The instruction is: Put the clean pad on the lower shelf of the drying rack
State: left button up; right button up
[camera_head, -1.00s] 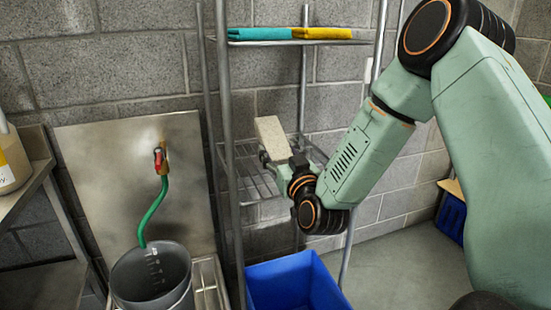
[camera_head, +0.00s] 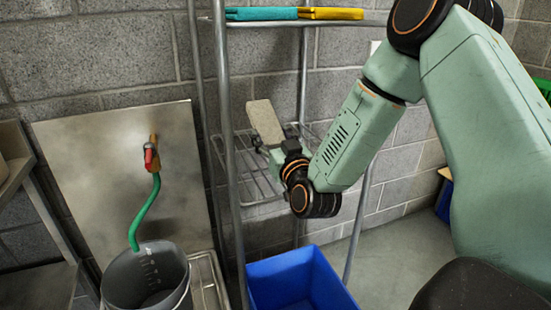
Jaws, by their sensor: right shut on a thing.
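The pale beige pad (camera_head: 265,121) is tilted upright in my right gripper (camera_head: 271,147), which is shut on its lower end. The pad and gripper are at the drying rack, in front of or over the wire lower shelf (camera_head: 258,187); the exact depth is hard to tell. The pad appears apart from the shelf. The rack's front post (camera_head: 229,150) stands just left of the pad. My left gripper is not in view.
A blue bin (camera_head: 285,277) stands on the floor below the rack. A grey bucket (camera_head: 146,277) with a green hose (camera_head: 145,212) from a red-handled tap (camera_head: 150,157) is at left. The lower shelf looks bare.

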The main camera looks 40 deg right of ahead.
jog(key=b, duration=0.2)
send_over(272, 181)
notch_tip(272, 181, down, 6)
jog(key=shift+w+d+f, duration=0.1)
jog(key=shift+w, duration=0.05)
jog(key=shift+s+a+f, duration=0.2)
jog(key=shift+s+f, duration=0.15)
jog(key=shift+f, duration=0.05)
notch_tip(272, 181, down, 2)
jog(key=shift+f+b, duration=0.15)
jog(key=shift+b, duration=0.55)
jog(key=shift+w+d+f, duration=0.15)
jog(key=shift+w+f, duration=0.05)
jog(key=shift+w, duration=0.1)
jog(key=shift+s+r, duration=0.1)
jog(key=shift+s, duration=0.15)
jog(key=o, duration=0.7)
jog(key=shift+f, duration=0.2)
jog(key=o, duration=0.3)
jog(key=shift+w+f, duration=0.1)
jog(key=shift+w, duration=0.1)
jog(key=shift+o, duration=0.8)
jog(key=shift+s+r, duration=0.2)
